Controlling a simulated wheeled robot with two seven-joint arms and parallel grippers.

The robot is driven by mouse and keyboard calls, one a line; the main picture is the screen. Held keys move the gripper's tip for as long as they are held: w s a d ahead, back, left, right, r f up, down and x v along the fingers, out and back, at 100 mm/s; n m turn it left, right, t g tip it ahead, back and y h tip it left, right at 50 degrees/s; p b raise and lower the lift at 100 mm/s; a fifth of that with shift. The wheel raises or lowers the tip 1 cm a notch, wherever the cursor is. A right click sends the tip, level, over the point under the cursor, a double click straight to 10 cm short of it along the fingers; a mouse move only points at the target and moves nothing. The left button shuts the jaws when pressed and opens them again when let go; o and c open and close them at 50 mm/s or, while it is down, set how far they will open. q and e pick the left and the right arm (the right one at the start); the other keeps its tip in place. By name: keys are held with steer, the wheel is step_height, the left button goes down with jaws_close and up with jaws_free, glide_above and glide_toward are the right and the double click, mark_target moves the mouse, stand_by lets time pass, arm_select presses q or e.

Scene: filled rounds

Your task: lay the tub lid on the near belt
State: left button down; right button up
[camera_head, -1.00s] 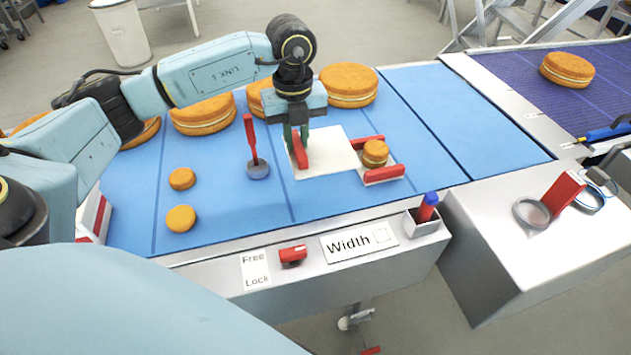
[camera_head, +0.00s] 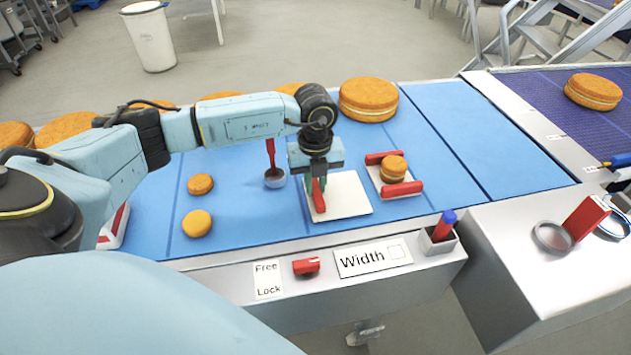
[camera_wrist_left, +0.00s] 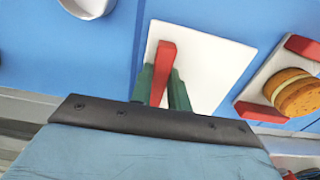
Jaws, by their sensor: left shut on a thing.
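The tub lid (camera_head: 350,194) is a flat white square plate with a red upright grip. My left gripper (camera_head: 317,185) points down and is shut on this red grip. In the left wrist view the lid (camera_wrist_left: 210,65) shows with the green fingers (camera_wrist_left: 165,88) on either side of the grip. The lid is level over the blue near belt (camera_head: 235,205), close to its front edge. I cannot tell whether it touches the belt. My right gripper is not in view.
A white plate with red bars holding a small filled round (camera_head: 394,168) is right of the lid. A red-handled tool with a round grey base (camera_head: 275,180) stands left. Small rounds (camera_head: 197,223) lie further left, large ones (camera_head: 368,98) behind. The belt's right part is clear.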

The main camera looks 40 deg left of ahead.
arm_select(q)
steer(key=shift+f, duration=0.15)
steer(key=c, duration=1.3)
jaws_free()
steer(key=shift+c, duration=0.2)
step_height(320, 180, up, 12)
steer(key=shift+r, duration=0.2)
